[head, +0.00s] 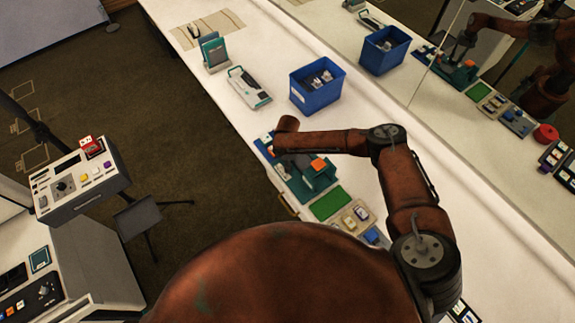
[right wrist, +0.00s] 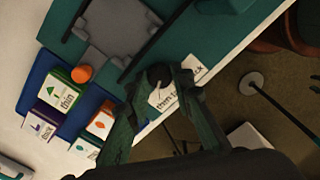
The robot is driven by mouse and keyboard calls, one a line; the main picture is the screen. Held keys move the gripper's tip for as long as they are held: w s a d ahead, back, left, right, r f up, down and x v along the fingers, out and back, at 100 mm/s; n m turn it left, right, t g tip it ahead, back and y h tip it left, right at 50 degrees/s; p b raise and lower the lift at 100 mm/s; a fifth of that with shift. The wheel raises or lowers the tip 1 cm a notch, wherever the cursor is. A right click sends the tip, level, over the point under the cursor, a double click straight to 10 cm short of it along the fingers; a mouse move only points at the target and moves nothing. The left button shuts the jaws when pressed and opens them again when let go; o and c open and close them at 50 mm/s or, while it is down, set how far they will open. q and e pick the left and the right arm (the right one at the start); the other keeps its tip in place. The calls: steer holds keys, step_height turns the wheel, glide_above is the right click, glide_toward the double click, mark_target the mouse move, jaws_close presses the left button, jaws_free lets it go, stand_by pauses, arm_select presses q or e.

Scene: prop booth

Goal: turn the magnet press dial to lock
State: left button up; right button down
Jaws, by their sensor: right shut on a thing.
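The teal magnet press (head: 318,183) stands on the white bench, partly covered by my right arm in the head view. In the right wrist view its teal base (right wrist: 215,50) carries a small dark round dial (right wrist: 158,73) near the edge. A white label (right wrist: 165,98) beside the dial has printed words, partly covered; "thin" is readable. My right gripper (right wrist: 157,82) has its two fingers closed around the dial. I cannot tell exactly where the dial points. In the head view this gripper is hidden under my wrist. My left gripper is not in view.
Small packs marked "thin" (right wrist: 66,92) and "thick" (right wrist: 42,128) lie by the press, near an orange knob (right wrist: 82,73). A blue bin (head: 300,97) stands behind it, a green mat (head: 327,204) in front. A mirror runs along the bench's right side.

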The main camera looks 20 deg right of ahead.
steer(key=shift+n, duration=0.3)
steer(key=n, duration=0.5)
steer(key=shift+s, duration=0.1)
steer(key=n+b, duration=0.1)
steer(key=n, duration=0.5)
stand_by(0.7)
steer(key=c, duration=1.7)
jaws_free()
steer(key=shift+c, duration=0.2)
steer(key=shift+o, duration=0.3)
steer(key=shift+r, duration=0.1)
